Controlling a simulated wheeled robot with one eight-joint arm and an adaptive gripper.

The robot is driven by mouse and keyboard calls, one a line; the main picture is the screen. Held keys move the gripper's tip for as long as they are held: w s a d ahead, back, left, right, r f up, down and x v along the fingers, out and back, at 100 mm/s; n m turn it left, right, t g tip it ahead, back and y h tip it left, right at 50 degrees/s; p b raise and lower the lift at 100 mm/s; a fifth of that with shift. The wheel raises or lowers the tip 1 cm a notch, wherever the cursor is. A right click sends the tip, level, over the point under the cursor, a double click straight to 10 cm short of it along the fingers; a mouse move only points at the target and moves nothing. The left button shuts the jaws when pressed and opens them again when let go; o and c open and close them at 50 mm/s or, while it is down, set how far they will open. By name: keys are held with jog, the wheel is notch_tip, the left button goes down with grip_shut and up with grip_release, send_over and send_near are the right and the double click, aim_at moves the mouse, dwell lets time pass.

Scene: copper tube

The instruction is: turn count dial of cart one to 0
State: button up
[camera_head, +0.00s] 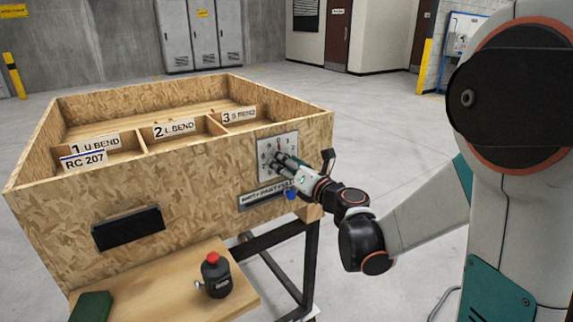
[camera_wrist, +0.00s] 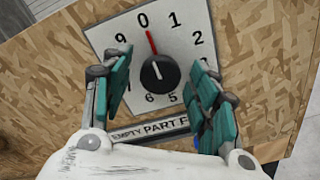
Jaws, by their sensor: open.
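The count dial is a white numbered plate (camera_head: 288,141) on the right part of the wooden cart's front panel. In the wrist view, its round black knob (camera_wrist: 165,75) has a red pointer (camera_wrist: 150,41) aimed at the 0, or very near it. My gripper (camera_head: 284,161) is in front of the plate and hides part of it in the head view. In the wrist view, my gripper (camera_wrist: 160,66) is open, with one teal-padded finger on each side of the knob and visible gaps between. The plate's lower numbers are partly covered.
The wooden cart (camera_head: 60,205) has compartments labelled 1 U BEND, 2 L BEND and 3 S BEND. An "EMPTY PART F..." label (camera_wrist: 150,128) sits below the dial. A black bottle with a red cap (camera_head: 215,275) stands on the low front shelf (camera_head: 165,280).

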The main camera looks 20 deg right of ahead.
jog(key=v, duration=1.2)
